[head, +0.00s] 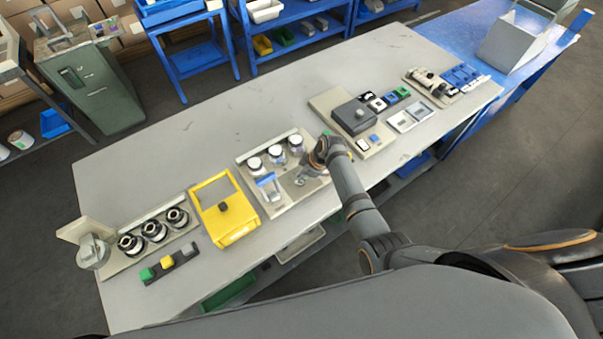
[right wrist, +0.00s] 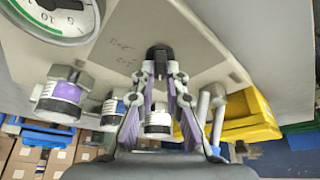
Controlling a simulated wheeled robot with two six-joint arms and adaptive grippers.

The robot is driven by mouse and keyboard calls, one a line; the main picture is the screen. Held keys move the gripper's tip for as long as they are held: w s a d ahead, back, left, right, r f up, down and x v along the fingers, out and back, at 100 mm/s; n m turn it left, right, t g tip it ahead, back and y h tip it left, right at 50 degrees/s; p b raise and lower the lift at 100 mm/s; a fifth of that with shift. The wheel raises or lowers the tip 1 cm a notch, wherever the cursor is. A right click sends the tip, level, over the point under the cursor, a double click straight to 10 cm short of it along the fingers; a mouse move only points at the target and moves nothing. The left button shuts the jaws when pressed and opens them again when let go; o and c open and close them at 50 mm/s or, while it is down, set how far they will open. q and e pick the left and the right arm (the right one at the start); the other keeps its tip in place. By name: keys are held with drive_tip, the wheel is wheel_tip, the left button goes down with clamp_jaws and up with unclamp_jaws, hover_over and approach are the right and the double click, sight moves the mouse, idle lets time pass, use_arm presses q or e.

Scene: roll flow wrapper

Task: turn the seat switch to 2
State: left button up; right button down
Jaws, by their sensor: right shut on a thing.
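In the right wrist view, a small black knob (right wrist: 157,54) stands on a pale panel (right wrist: 205,50) with faint handwritten marks beside it. I take it for the seat switch; its set position cannot be read. My right gripper (right wrist: 159,68) is shut on this knob, one finger on each side. In the head view my right gripper (head: 322,150) is down at the right end of a pale station board (head: 290,200), and it hides the knob there. My left gripper is not in view.
A round gauge (right wrist: 45,18) is close in the wrist view. A yellow case (head: 225,208) lies to the left, and a grey box board (head: 355,117) to the right.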

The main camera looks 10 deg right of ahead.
drive_tip(key=shift+m+p, duration=0.3)
drive_tip(key=shift+m, duration=0.2)
drive_tip(key=c, duration=1.4)
unclamp_jaws()
drive_tip(key=shift+t, duration=0.3)
drive_tip(key=v, duration=1.2)
drive_tip(key=shift+a, duration=0.1)
